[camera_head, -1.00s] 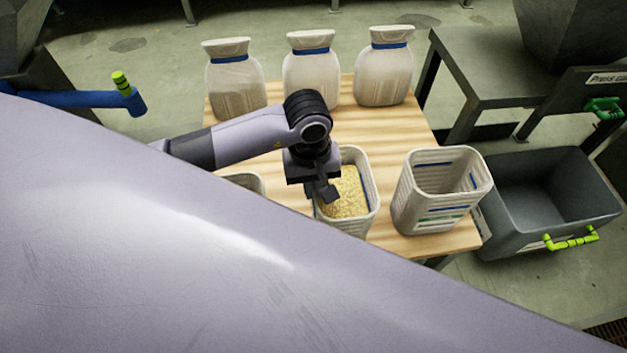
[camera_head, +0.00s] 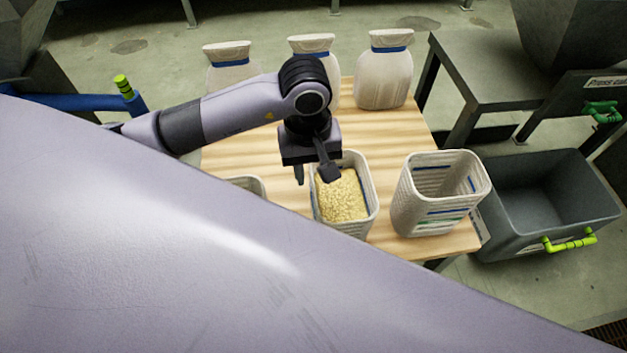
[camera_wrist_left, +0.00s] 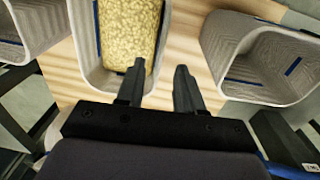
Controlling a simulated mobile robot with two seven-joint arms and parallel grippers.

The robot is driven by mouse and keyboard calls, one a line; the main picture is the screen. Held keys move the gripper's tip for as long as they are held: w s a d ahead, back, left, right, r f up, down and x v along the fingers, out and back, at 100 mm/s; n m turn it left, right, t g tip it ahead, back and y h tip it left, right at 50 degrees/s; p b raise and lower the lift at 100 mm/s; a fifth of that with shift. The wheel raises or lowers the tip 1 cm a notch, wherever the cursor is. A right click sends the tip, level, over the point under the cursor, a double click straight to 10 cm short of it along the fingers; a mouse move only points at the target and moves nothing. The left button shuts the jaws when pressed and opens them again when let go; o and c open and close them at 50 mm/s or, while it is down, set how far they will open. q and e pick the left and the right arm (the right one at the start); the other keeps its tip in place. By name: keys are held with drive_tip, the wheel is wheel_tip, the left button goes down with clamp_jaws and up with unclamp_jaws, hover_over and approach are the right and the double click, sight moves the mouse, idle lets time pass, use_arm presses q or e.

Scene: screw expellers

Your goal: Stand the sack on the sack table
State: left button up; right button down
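Three closed pale sacks with blue bands stand upright along the far edge of the wooden table (camera_head: 395,135): left (camera_head: 228,62), middle (camera_head: 312,45) and right (camera_head: 384,75). My left arm partly covers the left and middle ones. Nearer are open-topped sacks: one holding yellow grain (camera_head: 342,197), an empty one (camera_head: 440,205) at right, and one at left (camera_head: 248,184) mostly hidden. My left gripper (camera_head: 316,178) is above the grain sack's far-left rim. In the left wrist view its fingers (camera_wrist_left: 160,82) are apart with nothing between them. My right gripper is out of view.
A grey bin (camera_head: 540,205) with a yellow-green handle (camera_head: 570,243) stands right of the table. A dark metal stand (camera_head: 490,70) is behind it. A blue bar (camera_head: 85,102) is at left. A large pale lilac surface hides the lower left.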

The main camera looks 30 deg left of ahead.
use_arm(q)
wheel_tip(320, 180, up, 5)
drive_tip(key=shift+s+a+r, duration=0.1)
drive_tip(key=shift+r, duration=0.1)
idle(0.6)
